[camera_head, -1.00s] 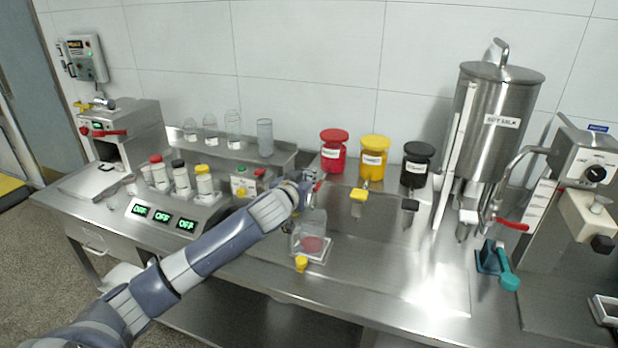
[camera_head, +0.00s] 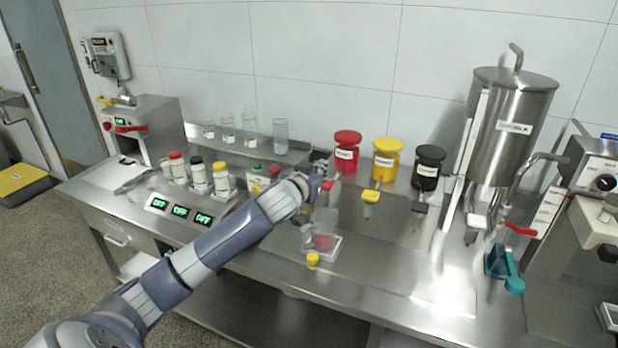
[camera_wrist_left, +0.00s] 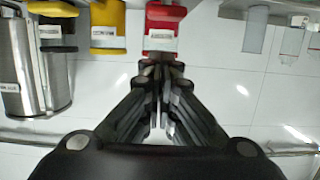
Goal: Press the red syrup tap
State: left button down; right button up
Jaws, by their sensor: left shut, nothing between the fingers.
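The red syrup jar (camera_head: 346,152) stands on the raised steel shelf at the back, left of the yellow and black jars. Its small red tap (camera_head: 327,185) shows just right of my left gripper (camera_head: 316,187), which is partly hidden by its own wrist. The left gripper is shut and empty, close to the tap; contact cannot be told. In the left wrist view the red jar (camera_wrist_left: 163,33) lies straight beyond the shut fingertips (camera_wrist_left: 158,70). A clear cup (camera_head: 324,228) with red at its bottom stands below the tap. My right gripper is not in view.
The yellow jar (camera_head: 386,160) with a yellow tap (camera_head: 371,196) and the black jar (camera_head: 428,168) stand to the right. A small yellow object (camera_head: 313,259) sits before the cup. Capped bottles (camera_head: 199,175) stand left.

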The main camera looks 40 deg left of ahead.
pick_arm(q)
jog(key=b+v, duration=0.2)
jog(key=v, duration=0.5)
jog(key=shift+s, duration=0.25)
dwell(0.7)
dwell(0.8)
